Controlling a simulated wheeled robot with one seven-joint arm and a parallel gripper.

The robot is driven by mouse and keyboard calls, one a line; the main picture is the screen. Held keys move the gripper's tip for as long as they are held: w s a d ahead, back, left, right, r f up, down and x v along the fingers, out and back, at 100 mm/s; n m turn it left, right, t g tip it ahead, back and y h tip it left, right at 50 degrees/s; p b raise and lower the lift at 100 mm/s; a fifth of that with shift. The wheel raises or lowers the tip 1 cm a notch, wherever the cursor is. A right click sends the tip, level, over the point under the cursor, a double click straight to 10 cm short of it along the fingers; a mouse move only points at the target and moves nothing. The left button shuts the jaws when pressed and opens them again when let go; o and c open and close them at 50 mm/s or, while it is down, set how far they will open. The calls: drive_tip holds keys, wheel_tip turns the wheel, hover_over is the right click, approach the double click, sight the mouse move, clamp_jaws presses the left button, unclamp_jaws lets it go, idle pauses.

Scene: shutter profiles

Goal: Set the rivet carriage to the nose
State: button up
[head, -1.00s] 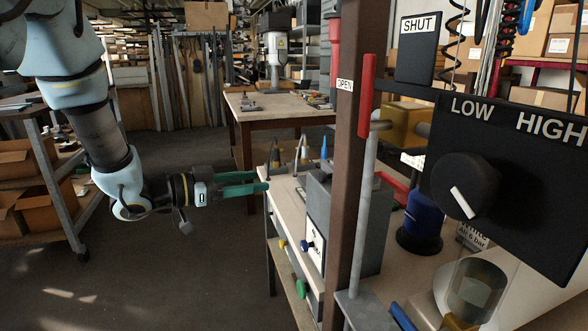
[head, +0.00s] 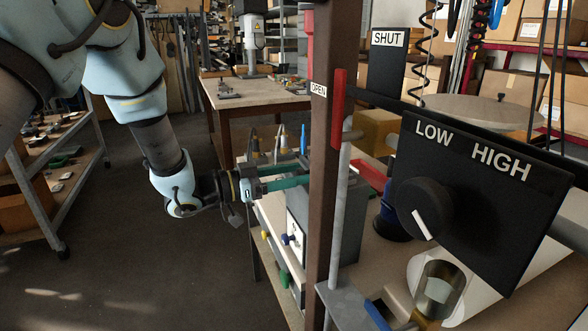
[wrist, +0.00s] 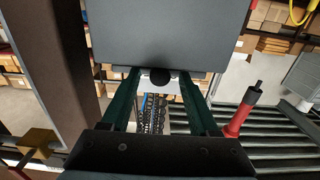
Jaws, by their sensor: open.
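My gripper (head: 304,172) has two green fingers, spread apart and empty in the head view. It is at the top of a grey box-shaped machine (head: 298,215) on the bench. In the wrist view the gripper (wrist: 160,80) reaches toward a large dark grey block (wrist: 170,35). A round black knob (wrist: 160,77) on a pale plate shows between the fingertips, with a gap on each side. I cannot tell for sure which part is the rivet carriage. The brown post hides part of the machine in the head view.
A brown post (head: 320,130) with a red-handled lever (head: 338,95) stands close right of the gripper. A black LOW/HIGH dial panel (head: 480,190) is in the right foreground. A wooden table (head: 255,95) stands behind. In the wrist view a red-handled tool (wrist: 240,120) is at right. Floor at left is clear.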

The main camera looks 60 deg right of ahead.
sight(305, 173)
drive_tip(key=shift+s+d, duration=0.1)
drive_tip(key=shift+d, duration=0.05)
drive_tip(key=shift+c, duration=0.2)
clamp_jaws()
idle(1.0)
drive_tip(key=b+x, duration=0.2)
drive_tip(key=x, duration=0.2)
drive_tip(key=shift+s+d+f, duration=0.1)
drive_tip(key=shift+d+f, duration=0.05)
drive_tip(key=shift+d, duration=0.05)
drive_tip(key=shift+s+d, duration=0.2)
drive_tip(key=shift+d, duration=0.1)
